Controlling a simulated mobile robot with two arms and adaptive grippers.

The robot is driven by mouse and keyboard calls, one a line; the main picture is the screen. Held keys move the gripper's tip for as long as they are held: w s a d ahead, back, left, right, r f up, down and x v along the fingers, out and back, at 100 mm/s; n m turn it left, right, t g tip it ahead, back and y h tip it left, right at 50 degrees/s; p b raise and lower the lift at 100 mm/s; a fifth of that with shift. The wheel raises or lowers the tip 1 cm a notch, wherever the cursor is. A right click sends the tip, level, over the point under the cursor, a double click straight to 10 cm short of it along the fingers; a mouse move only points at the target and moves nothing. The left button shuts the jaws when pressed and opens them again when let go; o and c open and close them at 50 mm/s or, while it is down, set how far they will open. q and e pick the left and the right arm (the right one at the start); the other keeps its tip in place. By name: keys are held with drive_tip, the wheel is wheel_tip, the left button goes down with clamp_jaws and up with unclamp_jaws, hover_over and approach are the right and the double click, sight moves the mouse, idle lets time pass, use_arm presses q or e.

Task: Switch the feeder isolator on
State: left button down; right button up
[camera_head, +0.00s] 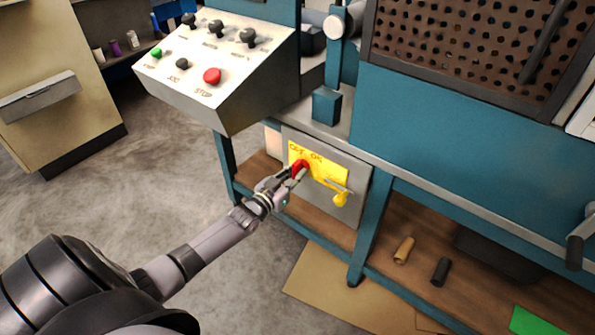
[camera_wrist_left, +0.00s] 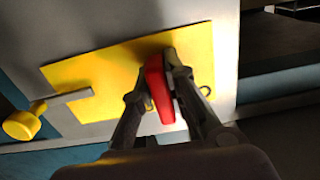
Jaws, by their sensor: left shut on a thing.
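The feeder isolator is a grey box (camera_head: 349,212) with a yellow plate (camera_head: 337,175) on its front, low under the blue machine's bench. The plate carries lettering, partly legible as OFF and ON. A red handle (camera_head: 301,165) sits on the plate's left part in the head view. My left gripper (camera_head: 297,174) is shut on the red handle. In the left wrist view the two fingers (camera_wrist_left: 155,92) sit on either side of the red handle (camera_wrist_left: 158,88). They hide part of it. My right gripper is in neither view.
A yellow knob (camera_head: 341,199) on a short lever sticks out beside the plate. A sloping control panel (camera_head: 215,65) overhangs above left. Blue frame legs (camera_head: 369,217) stand close by. A wooden shelf (camera_head: 395,280) holds small cylinders. Open floor (camera_head: 130,185) lies left.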

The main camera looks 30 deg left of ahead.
use_arm(q)
drive_tip(key=c, duration=1.6)
unclamp_jaws()
drive_tip(key=shift+s, duration=0.1)
drive_tip(key=s+a, duration=0.1)
drive_tip(key=s, duration=1)
drive_tip(key=shift+s, duration=0.4)
